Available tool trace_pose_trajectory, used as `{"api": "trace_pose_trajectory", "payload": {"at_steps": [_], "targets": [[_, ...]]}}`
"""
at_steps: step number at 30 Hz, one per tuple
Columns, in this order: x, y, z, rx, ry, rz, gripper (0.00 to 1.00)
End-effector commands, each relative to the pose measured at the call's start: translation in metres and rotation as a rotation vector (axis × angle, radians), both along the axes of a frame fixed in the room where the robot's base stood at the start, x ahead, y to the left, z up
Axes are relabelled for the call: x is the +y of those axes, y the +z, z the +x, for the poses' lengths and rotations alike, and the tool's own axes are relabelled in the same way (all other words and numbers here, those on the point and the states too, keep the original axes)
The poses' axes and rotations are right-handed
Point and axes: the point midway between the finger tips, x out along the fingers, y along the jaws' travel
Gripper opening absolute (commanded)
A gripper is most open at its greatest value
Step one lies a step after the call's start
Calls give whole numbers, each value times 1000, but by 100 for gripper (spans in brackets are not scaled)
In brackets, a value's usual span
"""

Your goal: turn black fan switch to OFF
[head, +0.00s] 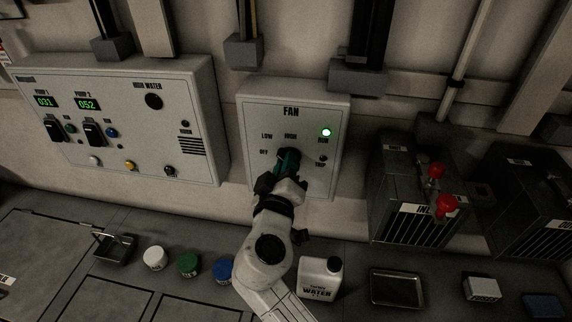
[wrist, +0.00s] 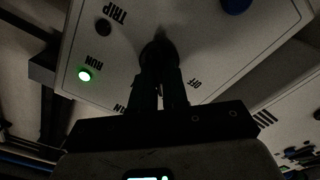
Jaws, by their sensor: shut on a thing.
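The grey fan panel (head: 256,108) is on the wall, marked LOW, HIGH, OFF, RUN and TRIP. Its RUN lamp (head: 326,132) glows green, also in the wrist view (wrist: 84,75); the TRIP lamp (head: 323,158) is dark. My gripper (head: 287,160) is at the panel's lower middle and hides most of the black fan switch. In the wrist view, where the panel appears upside down, my gripper's fingers (wrist: 160,82) are shut on the dark switch (wrist: 158,53). Which label the switch points to cannot be seen.
A pump panel (head: 200,120) is on the left wall. Below are several jars, including a blue one (head: 223,269), a white water jug (head: 320,279) and a metal tray (head: 397,288).

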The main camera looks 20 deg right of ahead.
Motion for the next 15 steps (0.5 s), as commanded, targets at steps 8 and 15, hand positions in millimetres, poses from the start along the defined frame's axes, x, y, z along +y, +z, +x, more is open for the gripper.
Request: {"api": "trace_pose_trajectory", "payload": {"at_steps": [8,15], "targets": [[1,-1,0,48,1,-71,0],[1,-1,0,148,1,-220,0]]}}
